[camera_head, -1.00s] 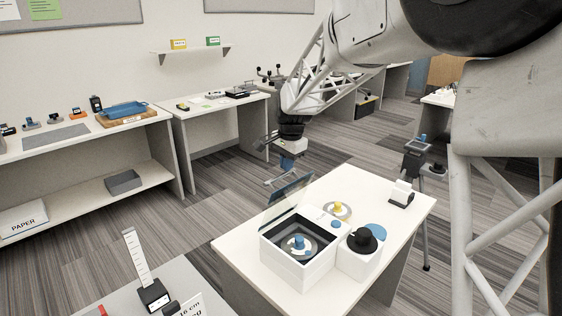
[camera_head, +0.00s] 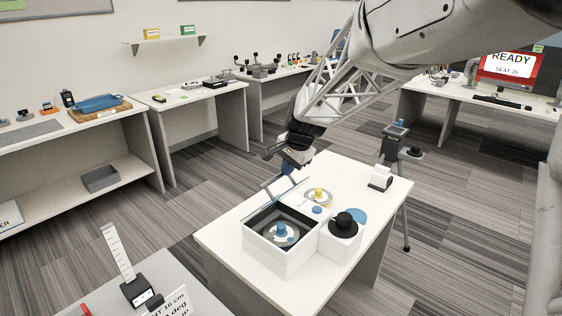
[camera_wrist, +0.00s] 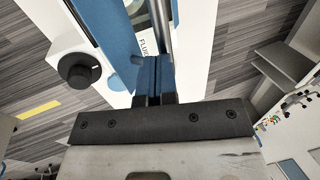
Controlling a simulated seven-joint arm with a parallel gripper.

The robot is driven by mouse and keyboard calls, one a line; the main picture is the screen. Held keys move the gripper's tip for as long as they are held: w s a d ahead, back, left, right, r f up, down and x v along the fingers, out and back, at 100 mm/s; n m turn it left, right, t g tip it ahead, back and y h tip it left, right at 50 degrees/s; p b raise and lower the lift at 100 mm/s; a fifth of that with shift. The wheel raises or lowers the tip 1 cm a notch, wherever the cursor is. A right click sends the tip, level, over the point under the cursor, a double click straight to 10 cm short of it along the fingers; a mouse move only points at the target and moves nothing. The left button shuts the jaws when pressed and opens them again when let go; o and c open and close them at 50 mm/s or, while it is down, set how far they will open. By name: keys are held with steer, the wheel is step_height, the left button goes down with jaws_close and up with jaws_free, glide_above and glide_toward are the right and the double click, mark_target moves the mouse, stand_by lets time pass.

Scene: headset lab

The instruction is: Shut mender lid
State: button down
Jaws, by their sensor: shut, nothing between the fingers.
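The mender appears to be the white box (camera_head: 278,258) on the near white table. Its dark opening faces up, with a blue knob (camera_head: 282,231) inside. Its lid (camera_head: 289,190) stands raised at the back of the box, seen nearly edge-on as a thin panel. My gripper (camera_head: 289,167) is by the lid's upper part; I cannot tell whether they touch. In the wrist view, my gripper's blue fingers (camera_wrist: 153,72) are together and empty, beside a grey bar and a partly hidden "FLUID" label.
A white unit with a black knob (camera_head: 344,220) adjoins the box at right. The table (camera_head: 225,240) is bare at front left.

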steer(key=shift+s+d+f, duration=0.7)
steer(key=shift+s+d, duration=0.05)
steer(key=shift+r, duration=0.1)
steer(key=shift+w+a+r, duration=0.25)
steer(key=shift+w+r, duration=0.1)
steer(key=shift+r, duration=0.4)
steer(key=shift+w+a+r, duration=0.15)
steer(key=shift+a+r, duration=0.05)
steer(key=shift+r, duration=0.3)
steer(key=shift+w+a+r, duration=0.15)
steer(key=shift+r, duration=0.3)
steer(key=s+d+r, duration=0.4)
steer(key=r, duration=0.4)
steer(key=shift+r, duration=0.2)
steer(key=shift+s, duration=0.1)
steer(key=s+d+f+n+h, duration=0.1)
steer(key=s+d+f+n, duration=0.1)
steer(key=s, duration=0.9)
steer(key=s+d+f+n+h, duration=0.1)
steer(key=s+n, duration=0.3)
steer(key=s, duration=0.7)
steer(key=s+d+f+n, duration=0.2)
steer(key=s+d+f, duration=0.1)
steer(key=s, duration=0.9)
steer(key=shift+d+f+n+h, duration=0.25)
steer(key=shift+f+n+h, duration=0.15)
steer(key=shift+f, duration=0.15)
